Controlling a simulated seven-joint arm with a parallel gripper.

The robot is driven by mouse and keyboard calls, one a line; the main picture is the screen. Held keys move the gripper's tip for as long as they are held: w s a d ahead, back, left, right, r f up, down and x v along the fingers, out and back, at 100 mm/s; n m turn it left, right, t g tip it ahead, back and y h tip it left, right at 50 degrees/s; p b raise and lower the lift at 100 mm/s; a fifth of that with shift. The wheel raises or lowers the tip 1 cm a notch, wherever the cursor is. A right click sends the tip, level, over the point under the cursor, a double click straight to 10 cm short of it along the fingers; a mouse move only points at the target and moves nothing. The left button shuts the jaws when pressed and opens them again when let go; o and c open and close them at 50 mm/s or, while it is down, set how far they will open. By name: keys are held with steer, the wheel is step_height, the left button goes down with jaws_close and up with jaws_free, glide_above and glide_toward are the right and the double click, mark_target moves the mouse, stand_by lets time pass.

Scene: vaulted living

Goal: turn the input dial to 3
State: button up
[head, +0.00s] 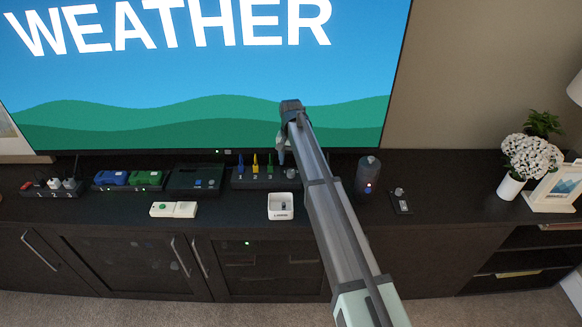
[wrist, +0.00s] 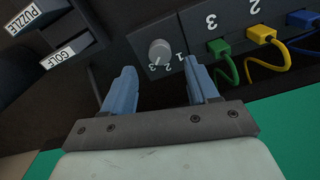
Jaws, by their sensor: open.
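The input dial (wrist: 159,52) is a small round grey knob on a dark box, with the marks 1, 2 and 3 beside it. I cannot tell which mark its pointer is at. The same dark box (head: 266,184) shows in the head view, below the screen, with blue, yellow and green plugs numbered 1, 2 and 3. In the wrist view the green plug (wrist: 219,47) is nearest the dial. My gripper (wrist: 160,74) is open and empty, its two blue-grey fingers on either side of the dial's line and apart from it. In the head view my gripper (head: 281,154) hangs above the box's right end.
A white box (head: 281,206) and a white remote-like item (head: 173,209) lie in front. A dark cylinder (head: 367,176) and a small knob plate (head: 401,202) stand to the right. Cartridges labelled PUZZLE and GOLF (wrist: 66,50) show in the wrist view. The screen (head: 200,80) rises behind.

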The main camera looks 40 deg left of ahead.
mark_target(291, 172)
step_height(291, 172, up, 9)
stand_by(0.4)
stand_by(0.4)
